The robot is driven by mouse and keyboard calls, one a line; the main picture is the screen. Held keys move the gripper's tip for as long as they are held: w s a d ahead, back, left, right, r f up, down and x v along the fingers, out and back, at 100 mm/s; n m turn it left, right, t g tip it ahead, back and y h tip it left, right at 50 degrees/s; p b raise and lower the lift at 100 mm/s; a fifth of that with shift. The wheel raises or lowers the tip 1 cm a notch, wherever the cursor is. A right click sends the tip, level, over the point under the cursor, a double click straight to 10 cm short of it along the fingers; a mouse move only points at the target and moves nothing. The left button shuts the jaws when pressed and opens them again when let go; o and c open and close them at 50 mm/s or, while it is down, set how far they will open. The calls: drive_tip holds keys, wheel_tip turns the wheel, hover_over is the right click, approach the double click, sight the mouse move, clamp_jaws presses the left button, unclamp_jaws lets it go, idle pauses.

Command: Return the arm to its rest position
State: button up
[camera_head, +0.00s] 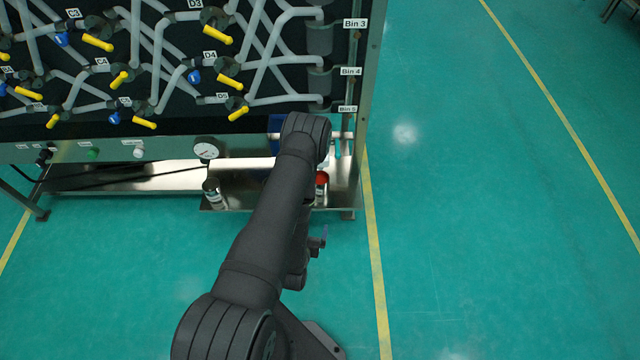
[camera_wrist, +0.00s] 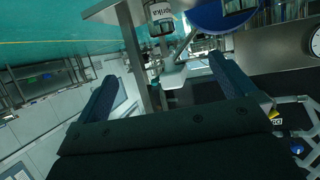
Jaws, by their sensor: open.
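My gripper (camera_wrist: 162,68) shows in the wrist view with its two dark fingers spread wide and nothing held between them. In the head view my dark arm reaches up from the bottom centre towards the right end of the panel; the gripper is mostly hidden there. The wrist view is tilted, with the floor at upper left and the panel at lower right.
The valve panel (camera_head: 180,126) stands ahead, with a gauge (camera_head: 206,148) and labelled bins. A dark jar (camera_head: 213,193) and a red-topped jar (camera_head: 322,179) stand on the metal shelf. A blue round thing (camera_wrist: 222,18) is near the gripper.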

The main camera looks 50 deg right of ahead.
drive_tip(key=v, duration=0.5)
drive_tip(key=shift+s+a+r, duration=0.1)
drive_tip(key=shift+s+a, duration=0.05)
idle(0.5)
drive_tip(key=shift+c, duration=1.2)
